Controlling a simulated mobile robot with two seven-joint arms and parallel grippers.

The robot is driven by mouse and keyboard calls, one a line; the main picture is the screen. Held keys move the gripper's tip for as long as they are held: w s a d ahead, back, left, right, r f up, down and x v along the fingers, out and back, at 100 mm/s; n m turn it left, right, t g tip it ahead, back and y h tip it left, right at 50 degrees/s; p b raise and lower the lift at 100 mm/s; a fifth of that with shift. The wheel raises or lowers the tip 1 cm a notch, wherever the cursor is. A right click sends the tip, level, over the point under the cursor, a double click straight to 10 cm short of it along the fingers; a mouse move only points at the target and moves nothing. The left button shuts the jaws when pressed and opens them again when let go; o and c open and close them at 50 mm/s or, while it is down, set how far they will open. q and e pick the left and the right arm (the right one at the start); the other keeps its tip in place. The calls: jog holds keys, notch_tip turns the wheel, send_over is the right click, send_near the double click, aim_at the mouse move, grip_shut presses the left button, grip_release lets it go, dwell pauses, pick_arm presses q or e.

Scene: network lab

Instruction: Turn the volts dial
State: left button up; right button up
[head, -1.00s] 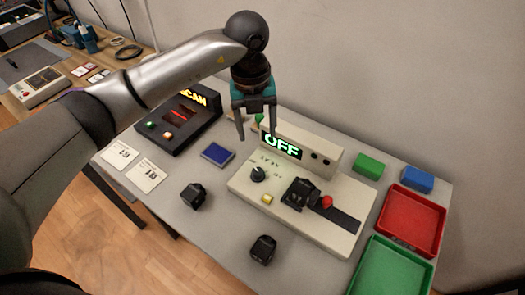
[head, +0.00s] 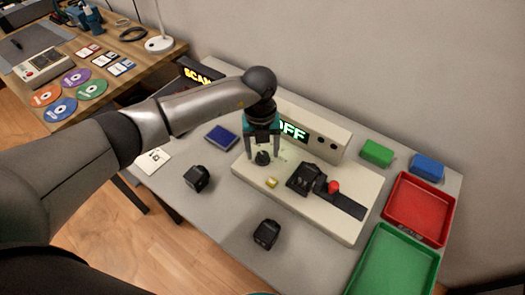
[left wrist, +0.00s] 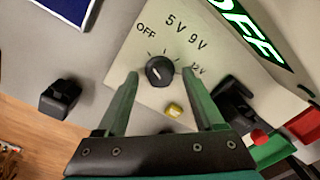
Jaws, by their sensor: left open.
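The volts dial (head: 262,158) is a round black knob on the cream tester panel (head: 247,174). In the left wrist view the dial (left wrist: 159,71) has marks around it reading OFF, 5V, 9V and 12V. The tester's display (head: 293,130) shows green OFF letters, partly hidden by my gripper in the head view. My left gripper (head: 262,154) points down over the dial, open, one finger on each side. In the left wrist view the dial lies between the fingertips (left wrist: 160,74); I cannot tell whether they touch it.
A yellow button (head: 271,183) sits just beside the dial. A black battery block (head: 303,178) and a red knob (head: 334,187) are further right on the tester. Black blocks (head: 197,178) stand on the table in front. Red (head: 416,238) and green trays are at the right.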

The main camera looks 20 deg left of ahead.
pick_arm(q)
jog(key=shift+f, duration=0.15)
grip_shut()
dwell(0.5)
